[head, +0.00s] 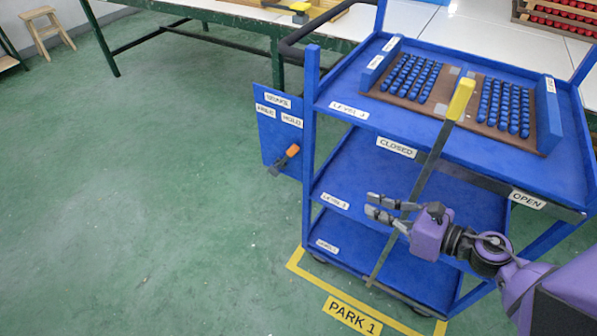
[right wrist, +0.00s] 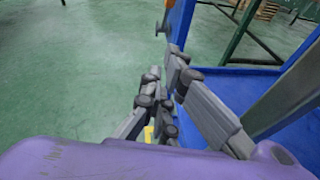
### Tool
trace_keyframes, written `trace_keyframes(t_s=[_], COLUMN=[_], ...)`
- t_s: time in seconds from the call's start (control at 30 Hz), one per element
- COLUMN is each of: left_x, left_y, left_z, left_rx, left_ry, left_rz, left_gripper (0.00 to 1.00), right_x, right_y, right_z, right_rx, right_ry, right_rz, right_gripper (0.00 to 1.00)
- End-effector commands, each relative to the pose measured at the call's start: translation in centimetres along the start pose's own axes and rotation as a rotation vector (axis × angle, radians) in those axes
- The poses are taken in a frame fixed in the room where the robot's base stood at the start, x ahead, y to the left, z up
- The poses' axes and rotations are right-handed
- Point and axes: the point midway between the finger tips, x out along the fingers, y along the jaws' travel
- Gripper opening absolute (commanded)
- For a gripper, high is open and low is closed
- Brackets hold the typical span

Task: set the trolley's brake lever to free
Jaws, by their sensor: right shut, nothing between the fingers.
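The blue brake panel (head: 271,150) hangs at the left side of the blue trolley (head: 372,160), with labels reading BRAKE, FREE on the left and HOLD on the right. The brake lever (head: 292,151) has an orange grip and leans up and right, to the HOLD side. My right gripper (head: 371,204) is shut and empty, in front of the trolley's lower shelves, right of and below the lever and clear of it. In the right wrist view its dark fingers (right wrist: 165,82) point up, with part of a blue panel beyond them. My left gripper is not in view.
A long yellow-ended bar (head: 461,100) slants down the trolley's front, near my right gripper. The top shelf carries a brown tray (head: 460,121) of blue pieces. Green floor (head: 150,200) is free left of the trolley. A workbench (head: 215,12) stands behind.

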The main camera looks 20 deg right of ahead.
Motion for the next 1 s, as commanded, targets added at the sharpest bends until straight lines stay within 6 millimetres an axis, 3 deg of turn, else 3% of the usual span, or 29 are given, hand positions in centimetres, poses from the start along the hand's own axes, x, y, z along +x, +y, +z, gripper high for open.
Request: trace_keyframes(t_s=[0.27, 1.0], left_x=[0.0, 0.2], left_y=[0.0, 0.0], left_z=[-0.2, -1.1], left_rx=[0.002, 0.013], left_ry=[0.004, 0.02], left_rz=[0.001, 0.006], left_gripper=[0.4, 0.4], right_x=[3.4, 19.6], right_y=[0.0, 0.0], right_z=[0.2, 0.1], right_rx=[-0.001, 0.003], right_ry=[-0.002, -0.003], right_rz=[0.002, -0.001], right_gripper=[0.0, 0.0])
